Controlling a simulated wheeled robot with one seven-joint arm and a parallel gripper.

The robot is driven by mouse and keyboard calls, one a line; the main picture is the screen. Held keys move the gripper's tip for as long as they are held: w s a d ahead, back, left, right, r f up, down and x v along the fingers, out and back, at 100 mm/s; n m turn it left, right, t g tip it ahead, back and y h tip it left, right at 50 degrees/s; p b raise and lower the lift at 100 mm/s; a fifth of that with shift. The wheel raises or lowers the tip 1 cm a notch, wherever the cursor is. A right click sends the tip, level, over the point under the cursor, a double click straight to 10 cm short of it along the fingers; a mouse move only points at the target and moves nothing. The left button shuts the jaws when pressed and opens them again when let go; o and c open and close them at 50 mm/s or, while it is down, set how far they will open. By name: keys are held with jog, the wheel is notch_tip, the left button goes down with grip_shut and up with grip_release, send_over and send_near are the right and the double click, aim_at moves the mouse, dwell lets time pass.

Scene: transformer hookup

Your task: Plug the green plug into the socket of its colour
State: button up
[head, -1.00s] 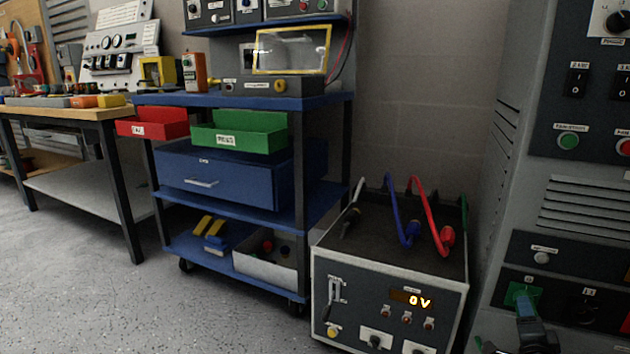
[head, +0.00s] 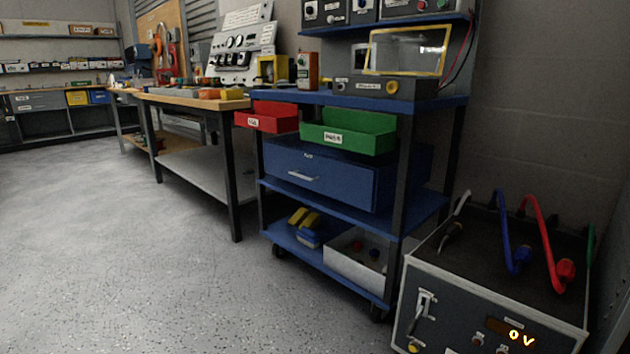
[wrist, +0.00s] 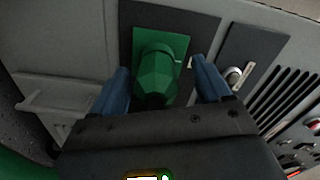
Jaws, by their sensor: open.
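In the wrist view the green plug (wrist: 157,75) sits against a green square socket (wrist: 178,42) on a dark plate of the grey cabinet. The plug appears to be in the socket, but its exact depth cannot be told. My gripper (wrist: 160,72) is open, with one blue finger on each side of the plug and a visible gap at both sides. The plug's dark rear end is partly hidden by the gripper body. Neither the plug nor my gripper shows in the head view now.
In the head view a power unit (head: 470,315) reading 0 V stands at lower right, with blue (head: 503,225) and red (head: 540,230) cables on top. A blue cart (head: 345,205) stands beside it. A knob (wrist: 236,75) sits right of the socket. Open floor lies left.

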jog(key=shift+p+v, duration=0.85)
jog(key=shift+v, duration=1.4)
jog(key=shift+s, duration=0.1)
jog(key=p+v, duration=0.3)
jog(key=v, duration=0.4)
jog(key=shift+s+a, duration=0.2)
jog(key=shift+a, duration=0.1)
